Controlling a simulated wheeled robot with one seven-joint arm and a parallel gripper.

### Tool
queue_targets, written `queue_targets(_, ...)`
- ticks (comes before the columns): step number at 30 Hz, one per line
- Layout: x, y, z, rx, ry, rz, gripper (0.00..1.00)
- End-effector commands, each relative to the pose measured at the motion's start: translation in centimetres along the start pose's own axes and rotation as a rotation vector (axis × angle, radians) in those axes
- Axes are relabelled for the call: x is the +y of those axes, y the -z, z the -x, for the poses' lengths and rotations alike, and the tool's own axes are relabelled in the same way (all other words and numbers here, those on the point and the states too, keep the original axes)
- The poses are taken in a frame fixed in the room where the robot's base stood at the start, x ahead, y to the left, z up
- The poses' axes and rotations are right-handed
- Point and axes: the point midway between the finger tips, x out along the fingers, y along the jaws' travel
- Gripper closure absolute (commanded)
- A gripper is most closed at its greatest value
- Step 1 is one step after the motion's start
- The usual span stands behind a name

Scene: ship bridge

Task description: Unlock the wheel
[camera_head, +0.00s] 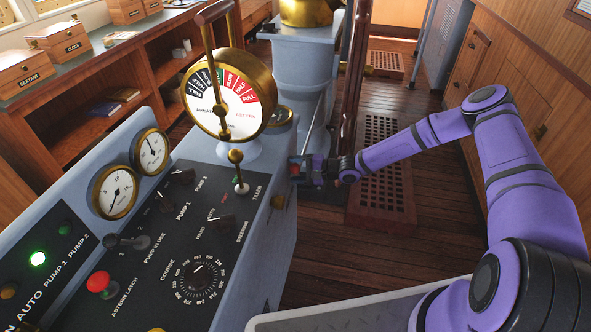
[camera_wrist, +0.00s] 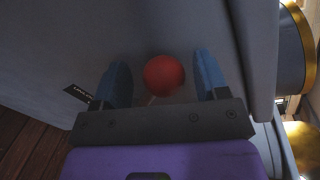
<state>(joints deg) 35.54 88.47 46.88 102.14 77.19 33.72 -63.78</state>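A round red knob (camera_wrist: 164,75) on a thin stem stands out from the grey side of the console (camera_wrist: 60,40) in the wrist view. My gripper (camera_head: 298,168) is at the right side of the console in the head view. Its two blue fingers are apart on either side of the knob, with a gap to each finger, so it is open. A small dark label (camera_wrist: 80,96) with light text is on the console beside the left finger; the text is hard to read. The wheel (camera_head: 355,75) shows as a dark wooden rim, nearly edge-on, behind the console.
The console top carries a brass telegraph (camera_head: 229,92), a red-topped lever (camera_head: 98,282), gauges (camera_head: 115,191) and several knobs. A grey pedestal (camera_head: 305,75) stands behind it. Wooden floor with a grating (camera_head: 385,190) lies right of the console. Shelves with boxes (camera_head: 60,42) are at left.

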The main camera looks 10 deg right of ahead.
Motion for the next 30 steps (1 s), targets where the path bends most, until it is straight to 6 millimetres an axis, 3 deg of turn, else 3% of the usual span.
queue_targets(11,-0.1,0.0,0.8,0.000,0.002,-0.002,0.33)
queue_targets(24,-0.1,0.0,8.4,0.000,0.001,0.000,0.33)
queue_targets(30,0.0,0.0,10.4,-0.001,0.000,-0.002,0.33)
